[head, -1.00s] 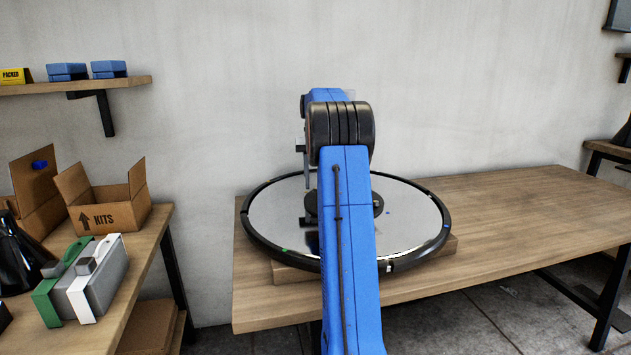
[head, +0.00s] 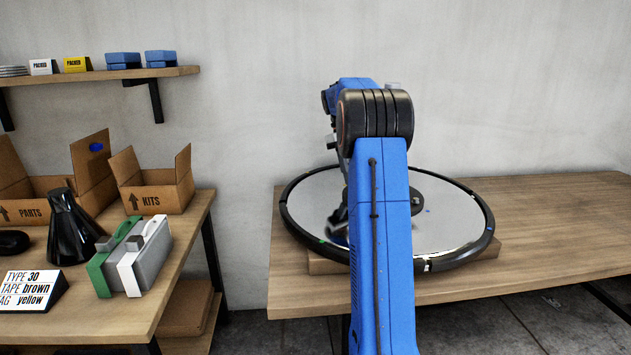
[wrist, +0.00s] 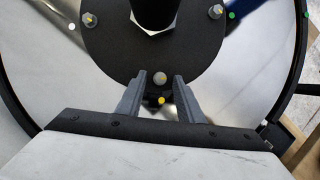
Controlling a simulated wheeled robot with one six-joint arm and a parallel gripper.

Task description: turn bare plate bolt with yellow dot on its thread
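In the wrist view a dark round plate (wrist: 112,50) with a large hex hub (wrist: 155,14) sits on a mirror-like disc. A grey bolt (wrist: 159,78) with a yellow mark stands near the plate's lower edge. Two more bolts with yellow marks show, one at upper left (wrist: 89,19) and one at upper right (wrist: 215,11). My gripper (wrist: 160,80) is open, its grey fingers on either side of the lower bolt with gaps visible. A yellow dot (wrist: 161,100) lies between the fingers below it. In the head view my blue arm hides much of the plate (head: 432,196).
The black-rimmed disc (head: 470,205) rests on a wooden bench (head: 560,215), clear at right. A left table holds a KITS box (head: 160,190), a PARTS box (head: 40,190), a black cone (head: 72,230), a green-and-white case (head: 145,255) and a sign (head: 30,290) reading "TYPE 30, TAPE brown, TAG yellow".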

